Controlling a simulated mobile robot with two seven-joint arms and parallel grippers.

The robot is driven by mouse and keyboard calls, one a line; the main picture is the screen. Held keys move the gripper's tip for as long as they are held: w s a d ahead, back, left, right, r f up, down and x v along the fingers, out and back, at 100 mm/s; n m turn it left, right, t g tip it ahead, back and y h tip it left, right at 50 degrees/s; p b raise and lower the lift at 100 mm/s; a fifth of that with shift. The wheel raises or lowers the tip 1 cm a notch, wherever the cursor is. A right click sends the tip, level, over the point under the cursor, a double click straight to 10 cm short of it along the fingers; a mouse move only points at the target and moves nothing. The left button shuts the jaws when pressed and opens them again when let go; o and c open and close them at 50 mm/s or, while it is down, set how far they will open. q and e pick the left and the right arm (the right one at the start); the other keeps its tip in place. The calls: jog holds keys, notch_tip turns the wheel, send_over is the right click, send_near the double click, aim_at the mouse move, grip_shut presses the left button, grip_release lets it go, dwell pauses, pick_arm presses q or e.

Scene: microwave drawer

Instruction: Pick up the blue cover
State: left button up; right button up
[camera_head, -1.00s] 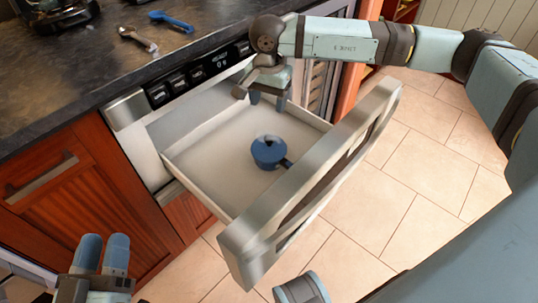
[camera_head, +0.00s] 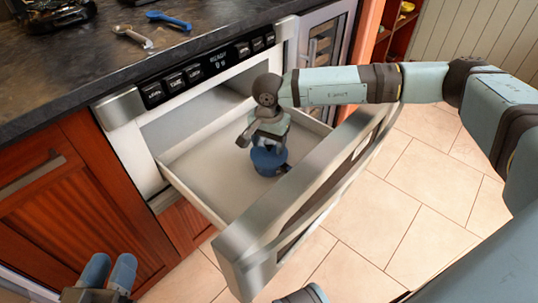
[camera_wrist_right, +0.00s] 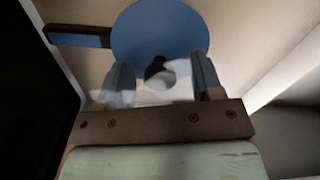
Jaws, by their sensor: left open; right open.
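The blue cover (camera_wrist_right: 160,35) is round with a dark knob in its middle and sits on a small blue pot (camera_head: 268,162) in the open drawer. The pot's handle (camera_wrist_right: 78,37) sticks out to the left in the wrist view. My right gripper (camera_head: 267,145) is directly above the pot, pointing down, and hides most of the cover in the head view. Its open fingers stand either side of the knob in the wrist view; I cannot tell whether they touch the cover. My left gripper (camera_head: 109,272) is open and empty at the lower left, away from the drawer.
The microwave drawer (camera_head: 195,188) is pulled out, with its thick metal front (camera_head: 300,195) on the near side and low walls around the pot. A wooden cabinet (camera_head: 80,205) stands to the left. A blue spoon (camera_head: 168,20) and a metal spoon (camera_head: 133,36) lie on the dark counter.

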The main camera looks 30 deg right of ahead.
jog(key=shift+c, duration=0.3)
jog(key=c, duration=0.9)
